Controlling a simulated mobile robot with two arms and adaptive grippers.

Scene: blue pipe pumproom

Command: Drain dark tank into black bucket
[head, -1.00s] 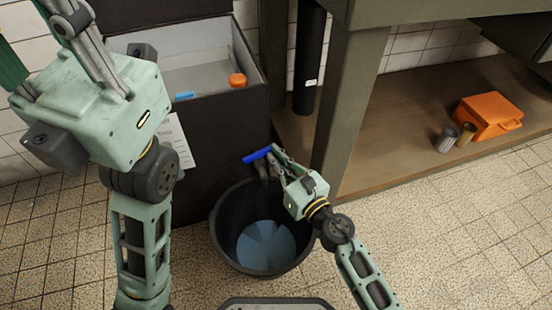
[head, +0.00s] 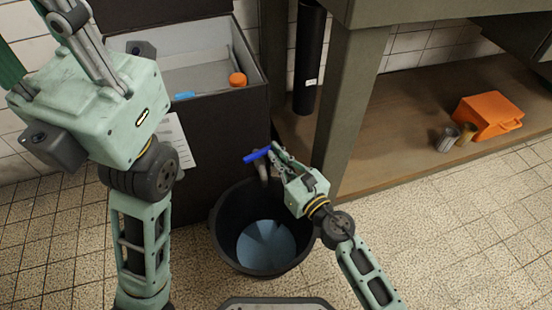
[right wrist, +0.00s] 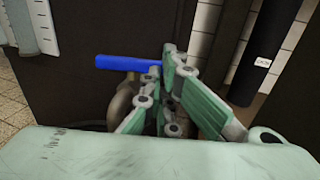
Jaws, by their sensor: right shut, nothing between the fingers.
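The dark tank (head: 235,125) stands at the back left, open at the top with a pale grey inside. A tap with a blue handle (head: 257,154) sticks out of its front over the black bucket (head: 228,262). Bluish liquid shows in the bucket's bottom. My right gripper (head: 277,152) is shut and empty beside the blue handle, which also shows in the right wrist view (right wrist: 125,63). I cannot tell whether the fingertips touch it. My left gripper (head: 68,12) is at the upper left, its fingertips cut off or hidden.
An orange ball (head: 237,79) and a small blue thing (head: 185,96) are in the tank. A bench leg (head: 345,105) stands right of the bucket. An orange box (head: 487,115) and two small cans are on the low shelf. Tiled floor is clear at the lower right.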

